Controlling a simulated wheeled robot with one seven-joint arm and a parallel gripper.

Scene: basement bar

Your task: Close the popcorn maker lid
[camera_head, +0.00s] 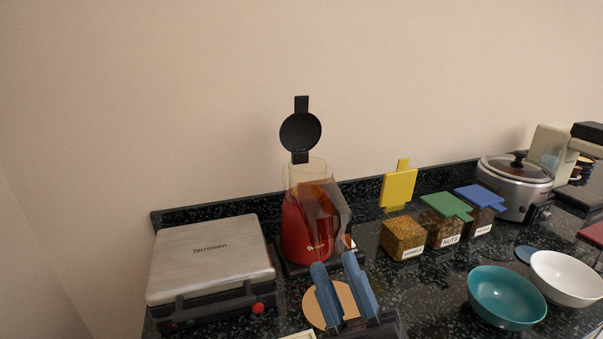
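A red appliance with a clear, amber-tinted upper part (306,222) stands near the back of the dark counter; I take it to be the popcorn maker. Its round black lid (300,133) stands upright above the top rim, so it is open. My gripper (334,262) has two blue fingers with a gap between them, and nothing shows in it. It is in front of and below the popcorn maker's top in the picture, well apart from the lid. The fingers cover part of a round wooden board (313,308).
A silver grill (211,259) stands at left. To the right are a container with a raised yellow lid (399,188), containers with green (445,206) and blue (479,196) lids, a teal bowl (507,297), a white bowl (566,278) and a slow cooker (515,184). The wall is close behind.

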